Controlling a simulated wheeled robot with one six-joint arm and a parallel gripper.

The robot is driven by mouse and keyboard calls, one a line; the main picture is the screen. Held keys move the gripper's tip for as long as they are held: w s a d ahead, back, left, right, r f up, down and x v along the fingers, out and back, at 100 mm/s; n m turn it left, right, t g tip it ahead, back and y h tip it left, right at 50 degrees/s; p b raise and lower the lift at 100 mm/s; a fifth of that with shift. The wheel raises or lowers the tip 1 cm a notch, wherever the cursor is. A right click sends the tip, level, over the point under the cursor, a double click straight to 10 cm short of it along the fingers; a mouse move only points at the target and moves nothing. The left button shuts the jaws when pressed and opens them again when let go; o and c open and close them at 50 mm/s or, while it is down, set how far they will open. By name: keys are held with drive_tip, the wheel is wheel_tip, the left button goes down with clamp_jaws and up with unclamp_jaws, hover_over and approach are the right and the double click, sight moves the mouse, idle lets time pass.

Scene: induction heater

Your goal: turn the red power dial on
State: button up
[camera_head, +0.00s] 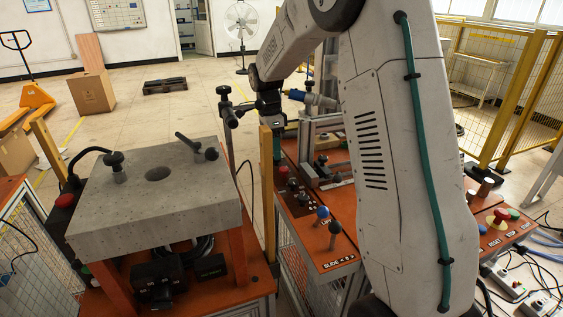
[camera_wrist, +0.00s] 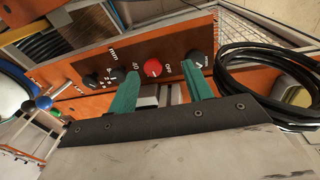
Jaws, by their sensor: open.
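The red power dial (camera_wrist: 153,68) is a round red knob on an orange panel, with small white lettering on both sides, in the wrist view. My gripper (camera_wrist: 153,60) is open, its two green fingers apart. In the picture one finger lies to the left of the dial and the other to the right. I see no contact with the dial, and the remaining depth to it is hard to judge.
Black knobs sit either side of the dial: one on the right (camera_wrist: 198,62), one on the left (camera_wrist: 92,80). Coiled black cable (camera_wrist: 262,70) lies at the right. A grey-topped stand (camera_head: 150,190) is left of the console.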

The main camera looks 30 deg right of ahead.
sight(284, 168)
drive_tip(key=n, duration=0.4)
drive_tip(key=n+g, duration=0.1)
drive_tip(key=shift+w+a+f+n, duration=0.1)
drive_tip(key=shift+w+n, duration=0.3)
drive_tip(key=n, duration=0.5)
drive_tip(key=shift+w+n+g+h, duration=0.2)
drive_tip(key=shift+n+g+h, duration=0.1)
drive_tip(key=shift+n, duration=0.1)
drive_tip(key=s+f+n, duration=0.1)
drive_tip(key=n, duration=0.3)
drive_tip(key=s+d+f+n+g, duration=0.1)
drive_tip(key=f+n, duration=0.1)
drive_tip(key=n, duration=0.2)
drive_tip(key=s+f+n, duration=0.1)
drive_tip(key=f+n, duration=0.1)
drive_tip(key=n, duration=0.3)
drive_tip(key=shift+s+d, duration=0.25)
drive_tip(key=shift+d, duration=0.1)
